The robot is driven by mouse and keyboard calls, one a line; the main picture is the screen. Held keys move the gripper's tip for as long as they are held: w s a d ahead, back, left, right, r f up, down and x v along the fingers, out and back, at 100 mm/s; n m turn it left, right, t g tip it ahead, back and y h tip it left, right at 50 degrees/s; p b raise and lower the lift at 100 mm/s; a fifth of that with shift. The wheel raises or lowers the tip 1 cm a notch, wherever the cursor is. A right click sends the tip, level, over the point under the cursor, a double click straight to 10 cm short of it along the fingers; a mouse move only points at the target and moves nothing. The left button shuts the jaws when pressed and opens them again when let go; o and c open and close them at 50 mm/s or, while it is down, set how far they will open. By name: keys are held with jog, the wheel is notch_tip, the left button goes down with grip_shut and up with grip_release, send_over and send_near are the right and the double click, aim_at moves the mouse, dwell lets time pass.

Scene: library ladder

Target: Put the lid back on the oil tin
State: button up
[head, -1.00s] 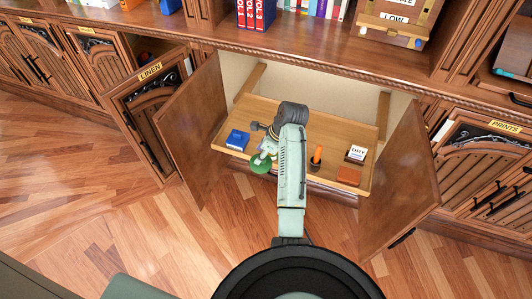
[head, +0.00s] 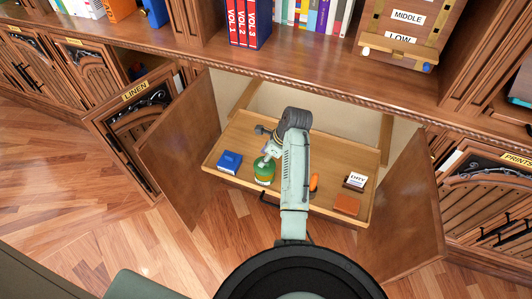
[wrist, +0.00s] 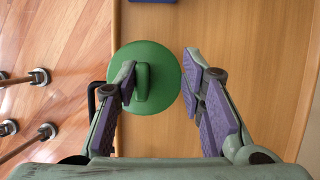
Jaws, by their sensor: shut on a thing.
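The green lid (head: 264,163), a round disc with an upright grip, is at my gripper in the head view. In the wrist view my gripper (wrist: 165,76) is at the lid (wrist: 162,98), with the left finger against its grip (wrist: 142,82); the right finger looks apart from it. My gripper (head: 270,151) is shut on the lid. What looks like the oil tin (head: 263,180), green with a yellowish band, shows just below the lid near the tray's front edge. I cannot tell whether lid and tin touch. The lid hides the tin in the wrist view.
The wooden pull-out tray (head: 325,195) holds a blue box (head: 229,162), an orange item (head: 313,183) partly behind my arm, a white "DRY" card (head: 356,180) and a brown block (head: 346,204). Open cabinet doors stand at left (head: 180,150) and right (head: 405,205).

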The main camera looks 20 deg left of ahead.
jog(key=shift+f, duration=2.15)
jog(key=shift+f, duration=0.15)
dwell(1.0)
jog(key=o, duration=1)
jog(key=shift+o, duration=0.4)
jog(key=o, duration=0.4)
jog(key=shift+o, duration=0.2)
jog(key=shift+r, duration=3.5)
